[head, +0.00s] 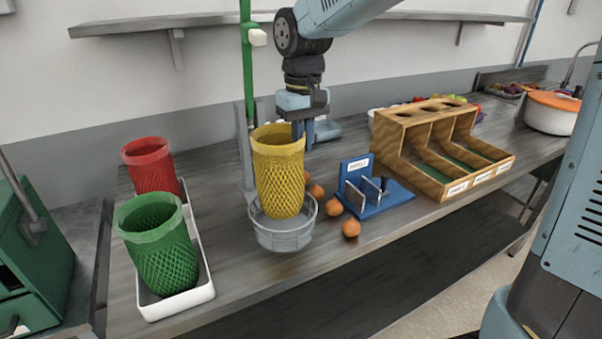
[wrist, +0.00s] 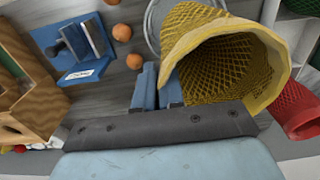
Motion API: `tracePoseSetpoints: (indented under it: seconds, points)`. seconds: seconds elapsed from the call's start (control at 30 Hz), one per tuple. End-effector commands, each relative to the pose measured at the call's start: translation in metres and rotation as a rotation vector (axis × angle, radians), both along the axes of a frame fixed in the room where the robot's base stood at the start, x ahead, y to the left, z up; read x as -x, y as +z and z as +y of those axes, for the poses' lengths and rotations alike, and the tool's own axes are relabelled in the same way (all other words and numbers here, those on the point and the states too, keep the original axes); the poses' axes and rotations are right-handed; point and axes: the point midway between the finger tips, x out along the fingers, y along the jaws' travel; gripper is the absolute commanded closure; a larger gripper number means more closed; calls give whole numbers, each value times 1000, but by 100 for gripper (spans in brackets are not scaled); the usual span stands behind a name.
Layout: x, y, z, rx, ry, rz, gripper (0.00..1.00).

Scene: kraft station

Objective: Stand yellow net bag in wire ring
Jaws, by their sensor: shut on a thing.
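The yellow net bag (head: 279,180) is upright with its mouth open upward. Its lower end is within the outline of the grey wire ring (head: 284,240); I cannot tell whether it touches the base. My gripper (head: 302,135) points down at the bag's right rear rim and is shut on that rim. In the wrist view, my blue fingers (wrist: 158,92) meet the edge of the yellow net bag (wrist: 225,60), and part of the wire ring (wrist: 152,28) shows behind it.
A white tray (head: 205,285) at left holds a green net bag (head: 165,258) and a red net bag (head: 152,172). Onions (head: 333,206) lie right of the ring, near a blue stand (head: 385,200). A wooden bin (head: 400,160) stands farther right. A green post (head: 247,70) rises behind.

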Motion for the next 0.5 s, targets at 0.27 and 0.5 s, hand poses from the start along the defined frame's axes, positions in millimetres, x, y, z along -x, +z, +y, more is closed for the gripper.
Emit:
tracePoseSetpoints:
  seconds: [0.27, 0.5]
  points:
    - [-2, -22, -4, 1, -8, 1, 100]
    - [-2, -51, -4, 2, -8, 2, 100]
